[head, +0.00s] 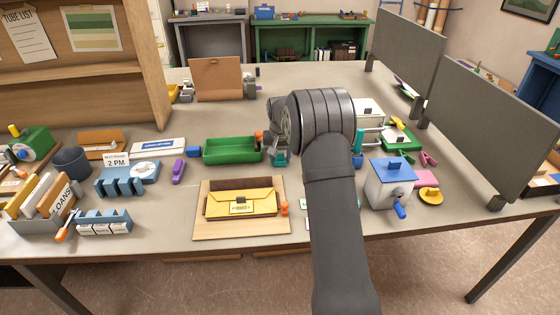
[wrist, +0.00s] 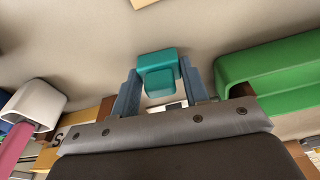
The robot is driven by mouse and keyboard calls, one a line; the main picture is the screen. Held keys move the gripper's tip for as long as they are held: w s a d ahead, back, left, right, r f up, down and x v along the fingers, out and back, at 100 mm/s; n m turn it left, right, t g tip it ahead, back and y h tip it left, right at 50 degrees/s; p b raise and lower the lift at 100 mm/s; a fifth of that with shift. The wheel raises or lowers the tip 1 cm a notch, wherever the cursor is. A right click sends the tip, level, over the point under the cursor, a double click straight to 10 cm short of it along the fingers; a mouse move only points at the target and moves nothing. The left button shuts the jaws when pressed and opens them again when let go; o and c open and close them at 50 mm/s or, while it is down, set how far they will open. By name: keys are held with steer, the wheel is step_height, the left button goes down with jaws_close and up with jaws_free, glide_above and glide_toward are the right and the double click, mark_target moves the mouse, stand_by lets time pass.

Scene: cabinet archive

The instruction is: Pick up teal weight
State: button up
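The teal weight (wrist: 158,70) is a small rounded block with a raised smaller block on it. In the wrist view it lies between the two blue-grey fingers of my gripper (wrist: 160,78), near their tips. The fingers are apart, with what looks like a narrow gap on each side, so my gripper looks open around the weight. In the head view a teal patch (head: 280,158) shows just right of the green tray, below my wrist. My arm hides much of that spot.
The green tray (head: 232,151) stands close to the left of my gripper; it is at right in the wrist view (wrist: 270,75). A yellow pouch (head: 241,203) lies on a wooden board in front. A white box with a blue lid (head: 389,186) stands right of my arm.

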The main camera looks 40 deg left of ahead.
mark_target(280, 153)
steer(key=c, duration=0.6)
steer(key=shift+r, duration=0.1)
steer(key=shift+r, duration=0.65)
step_height(280, 153, up, 3)
steer(key=shift+f, duration=0.15)
steer(key=w+d+r, duration=0.3)
steer(key=d+r, duration=0.3)
steer(key=d, duration=0.4)
steer(key=s+a, duration=0.2)
steer(key=s, duration=1.1)
steer(key=s+a+n, duration=0.1)
steer(key=s+a, duration=0.2)
steer(key=s, duration=1.1)
steer(key=shift+s+f, duration=0.15)
steer(key=shift+f, duration=0.1)
